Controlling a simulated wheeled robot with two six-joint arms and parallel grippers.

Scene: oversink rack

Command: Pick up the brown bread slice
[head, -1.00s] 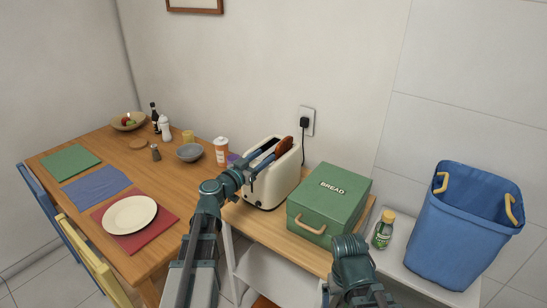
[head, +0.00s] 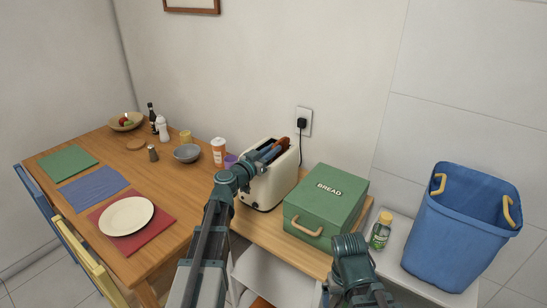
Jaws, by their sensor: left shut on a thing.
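The cream toaster (head: 268,189) stands on the wooden counter against the wall. The brown bread slice (head: 284,143) sticks up out of the far right end of its top slots. My left gripper (head: 273,152) reaches over the toaster's top and is shut on the bread slice. Its fingers and wrist hide part of the slice and the slots. My right arm comes in at the bottom right, but its jaws do not show.
A green bread box (head: 327,205) stands just right of the toaster. Further right are a small bottle (head: 381,232) and a blue bin (head: 459,235). Left of the toaster are an orange-and-white container (head: 218,152), a grey bowl (head: 187,153) and a table with a white plate (head: 126,216).

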